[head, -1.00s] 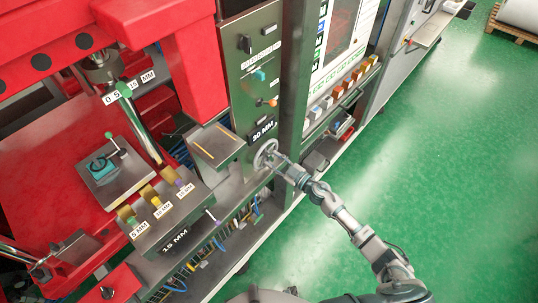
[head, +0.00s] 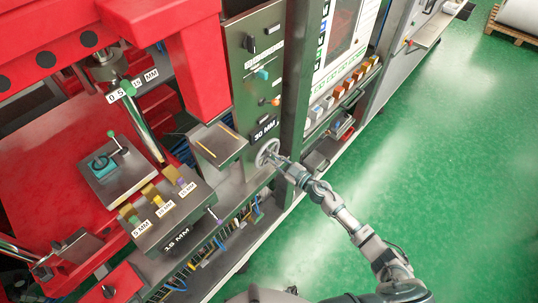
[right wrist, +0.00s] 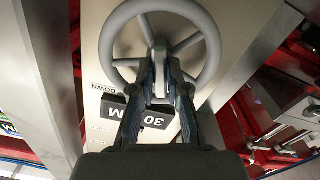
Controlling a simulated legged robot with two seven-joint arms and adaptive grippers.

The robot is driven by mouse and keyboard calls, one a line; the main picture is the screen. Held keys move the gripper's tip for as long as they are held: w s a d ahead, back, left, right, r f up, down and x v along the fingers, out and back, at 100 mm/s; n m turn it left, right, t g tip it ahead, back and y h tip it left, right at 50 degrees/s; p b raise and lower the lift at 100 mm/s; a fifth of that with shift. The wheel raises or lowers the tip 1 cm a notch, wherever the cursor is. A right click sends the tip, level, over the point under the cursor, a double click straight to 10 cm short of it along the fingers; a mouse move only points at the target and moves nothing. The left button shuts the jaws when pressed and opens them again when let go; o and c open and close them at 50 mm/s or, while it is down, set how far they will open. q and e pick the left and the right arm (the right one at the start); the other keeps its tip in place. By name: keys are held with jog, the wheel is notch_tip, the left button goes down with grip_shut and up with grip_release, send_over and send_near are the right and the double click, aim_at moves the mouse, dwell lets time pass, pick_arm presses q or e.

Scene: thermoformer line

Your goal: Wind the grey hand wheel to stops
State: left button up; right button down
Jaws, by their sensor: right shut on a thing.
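The grey hand wheel (head: 264,158) sits on the front of the dark green column, below the 30 MM label (head: 264,130). In the right wrist view its rim (right wrist: 106,46) and several spokes fill the upper middle. My right gripper (head: 273,156) reaches the wheel from the right. In the right wrist view, the right gripper's fingers (right wrist: 159,82) close on a light grey handle piece (right wrist: 158,52) in front of the wheel. The fingers hide the lower part of the wheel. My left gripper is not in view.
The green column (head: 252,75) carries switches above the wheel. A small grey shelf (head: 218,145) juts out left of it. Green floor (head: 430,170) on the right is open.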

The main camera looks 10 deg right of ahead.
dwell(0.6)
jog(key=shift+m+p, duration=0.9)
jog(key=shift+p, duration=0.2)
jog(key=shift+m+p, duration=0.35)
jog(key=shift+m, duration=0.15)
jog(key=shift+r+m+p, duration=0.1)
jog(key=shift+m+p, duration=0.3)
jog(key=shift+p, duration=0.2)
jog(key=shift+m+p, duration=0.5)
jog(key=shift+m, duration=0.5)
